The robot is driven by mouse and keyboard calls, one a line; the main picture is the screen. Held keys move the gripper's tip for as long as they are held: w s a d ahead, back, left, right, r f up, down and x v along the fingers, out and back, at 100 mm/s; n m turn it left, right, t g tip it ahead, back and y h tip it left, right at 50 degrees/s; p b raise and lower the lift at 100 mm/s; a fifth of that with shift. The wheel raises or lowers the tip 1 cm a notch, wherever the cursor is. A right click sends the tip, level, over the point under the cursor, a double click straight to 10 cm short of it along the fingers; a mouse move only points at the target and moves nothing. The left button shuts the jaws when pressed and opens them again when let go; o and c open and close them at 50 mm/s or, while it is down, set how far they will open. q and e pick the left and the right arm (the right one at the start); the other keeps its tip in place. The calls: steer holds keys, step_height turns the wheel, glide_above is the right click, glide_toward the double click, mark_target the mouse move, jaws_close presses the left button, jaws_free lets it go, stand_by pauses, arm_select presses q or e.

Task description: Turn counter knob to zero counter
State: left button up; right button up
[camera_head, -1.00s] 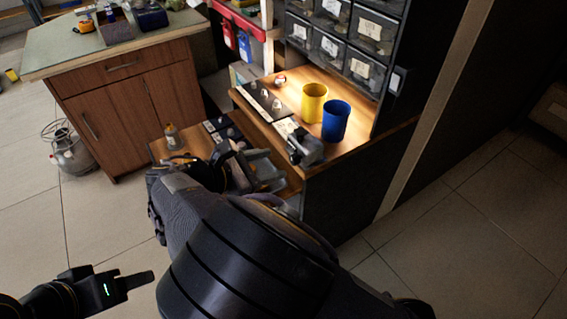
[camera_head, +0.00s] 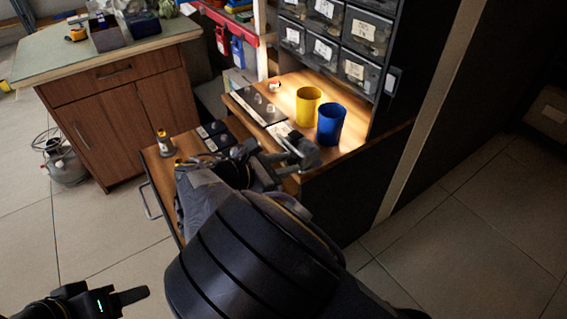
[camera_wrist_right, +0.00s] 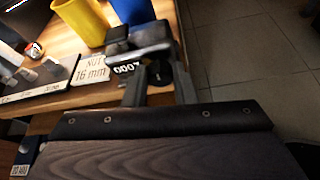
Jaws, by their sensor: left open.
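The counter (camera_head: 301,152) is a small grey device at the front edge of the wooden bench. In the right wrist view its digit window (camera_wrist_right: 126,68) reads roughly 0007, with a metal lever across its top. A dark round knob (camera_wrist_right: 160,73) shows at its right side. My right gripper (camera_wrist_right: 158,80) is at the counter, its two fingers apart on either side of the knob; I cannot tell whether they touch it. In the head view this gripper (camera_head: 272,163) is partly hidden by my arm. My left gripper (camera_head: 134,297) is open and empty at the lower left, far from the bench.
A yellow cup (camera_head: 308,105) and a blue cup (camera_head: 331,124) stand behind the counter. A label card reading NUT 16 mm (camera_wrist_right: 92,69) lies beside it. An open drawer (camera_head: 150,158) holds a small bottle (camera_head: 165,143). Parts bins (camera_head: 356,68) rise behind. Floor at right is clear.

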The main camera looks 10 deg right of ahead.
steer(key=shift+c, duration=1.1)
steer(key=shift+s+f+m+t, duration=0.1)
steer(key=shift+s+m+t, duration=0.05)
steer(key=shift+m+t, duration=0.7)
steer(key=shift+s+d+f+m+t+h+b, duration=0.1)
steer(key=shift+f+m+t+h+b, duration=0.15)
steer(key=shift+m+t+b, duration=1.15)
steer(key=shift+s+a+f+m+t+h+b, duration=0.1)
steer(key=shift+m+t+h+b, duration=0.2)
steer(key=shift+m+b, duration=2.15)
steer(key=shift+d+f+m+t+h+b, duration=0.1)
steer(key=shift+f+m+t+h+b, duration=0.15)
steer(key=shift+m+t+b, duration=1.15)
steer(key=shift+r+m+g, duration=0.1)
steer(key=shift+m+g, duration=0.45)
steer(key=shift+m, duration=0.45)
